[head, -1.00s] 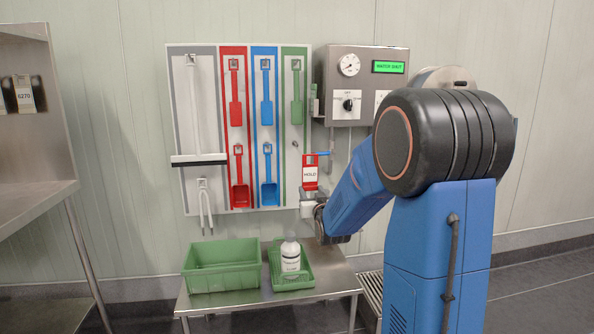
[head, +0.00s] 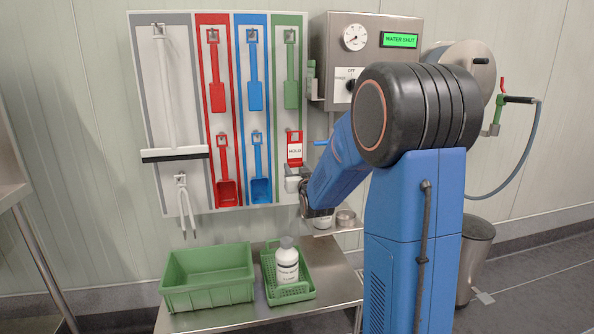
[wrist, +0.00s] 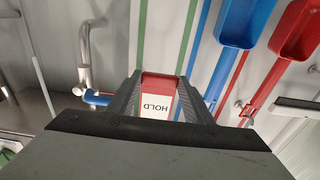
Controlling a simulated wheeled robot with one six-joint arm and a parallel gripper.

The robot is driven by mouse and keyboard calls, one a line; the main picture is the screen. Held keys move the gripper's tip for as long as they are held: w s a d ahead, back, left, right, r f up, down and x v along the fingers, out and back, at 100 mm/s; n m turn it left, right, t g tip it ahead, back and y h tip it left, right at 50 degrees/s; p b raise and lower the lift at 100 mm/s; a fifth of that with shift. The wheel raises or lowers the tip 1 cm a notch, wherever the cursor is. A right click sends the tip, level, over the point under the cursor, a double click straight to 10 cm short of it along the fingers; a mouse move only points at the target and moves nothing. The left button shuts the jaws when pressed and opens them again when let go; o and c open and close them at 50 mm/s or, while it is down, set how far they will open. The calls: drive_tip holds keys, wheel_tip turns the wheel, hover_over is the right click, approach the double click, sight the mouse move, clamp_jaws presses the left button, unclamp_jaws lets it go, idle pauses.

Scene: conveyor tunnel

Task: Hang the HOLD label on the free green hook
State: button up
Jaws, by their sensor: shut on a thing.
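The HOLD label (head: 295,152), red with a white face, is upright in my gripper (head: 293,172) in the head view. In the wrist view my gripper (wrist: 160,95) is shut on the label (wrist: 157,100), which sits between both fingers. The label is in front of the lower part of the green-edged column (head: 302,60) of the tool board. A green scraper (head: 291,85) hangs on that column's upper hook. The lower green hook is not clearly visible; the label seems to cover its place. I cannot tell whether label and hook touch.
Red (head: 226,185) and blue (head: 261,185) scoops hang left of the label. A steel control box (head: 330,80) is close on the right, with a blue-handled pipe (head: 320,142) beside the label. A green crate (head: 205,285) and a white bottle (head: 287,265) stand below.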

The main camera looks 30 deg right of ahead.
drive_tip(key=shift+x, duration=0.9)
drive_tip(key=shift+w, duration=0.2)
drive_tip(key=shift+x, duration=2.6)
drive_tip(key=shift+d+f, duration=0.1)
drive_tip(key=shift+f, duration=0.9)
drive_tip(key=o, duration=1.6)
drive_tip(key=shift+s, duration=0.1)
